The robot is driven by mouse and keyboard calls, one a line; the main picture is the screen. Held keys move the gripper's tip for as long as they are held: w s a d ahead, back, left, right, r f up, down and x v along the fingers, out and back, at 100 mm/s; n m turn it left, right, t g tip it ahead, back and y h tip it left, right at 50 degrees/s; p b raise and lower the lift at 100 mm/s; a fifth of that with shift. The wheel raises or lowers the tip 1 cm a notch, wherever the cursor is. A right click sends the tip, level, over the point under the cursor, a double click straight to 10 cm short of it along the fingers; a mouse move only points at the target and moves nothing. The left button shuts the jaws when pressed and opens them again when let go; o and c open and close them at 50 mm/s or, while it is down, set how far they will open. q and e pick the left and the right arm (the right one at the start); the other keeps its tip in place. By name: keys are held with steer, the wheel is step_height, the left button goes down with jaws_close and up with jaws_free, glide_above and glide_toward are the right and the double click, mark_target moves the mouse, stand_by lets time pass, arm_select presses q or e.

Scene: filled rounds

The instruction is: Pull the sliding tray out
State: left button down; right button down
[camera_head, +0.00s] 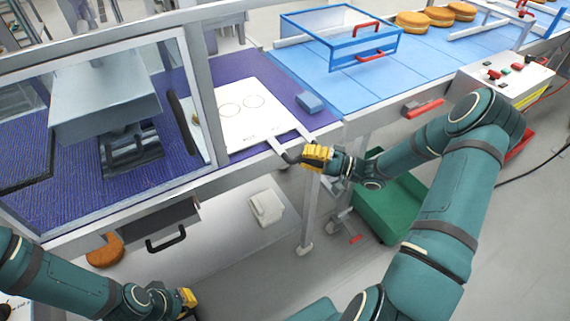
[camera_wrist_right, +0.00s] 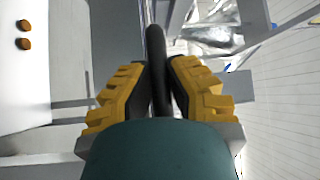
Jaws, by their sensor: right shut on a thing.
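The sliding tray (camera_head: 250,125) is a flat white plate with two round outlines, lying on the purple mat right of the glazed guard. Two grey arms run from its front edge to a dark handle (camera_head: 290,157) at the table's front edge. My right gripper (camera_head: 316,157) is shut on this handle. In the right wrist view the dark handle bar (camera_wrist_right: 155,50) stands between the yellow fingers of my right gripper (camera_wrist_right: 160,85). My left gripper (camera_head: 188,298) is low at the bottom left, away from the tray, and its finger opening cannot be made out.
A glazed guard frame (camera_head: 205,90) with a black handle stands left of the tray. A blue open frame (camera_head: 340,45) and brown rounds (camera_head: 412,21) are on the blue table. Below are a grey drawer (camera_head: 160,220) and a green bin (camera_head: 395,210). Floor before the tray is mostly clear.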

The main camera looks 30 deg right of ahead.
steer(key=shift+w+d+r, duration=0.1)
steer(key=shift+d, duration=1.05)
steer(key=shift+w+d+r, duration=0.1)
steer(key=shift+d, duration=1)
steer(key=c, duration=0.9)
jaws_free()
steer(key=shift+d+f, duration=0.1)
steer(key=shift+s+f, duration=0.1)
steer(key=v, duration=1.1)
steer(key=shift+s+d, duration=0.25)
steer(key=shift+d, duration=0.1)
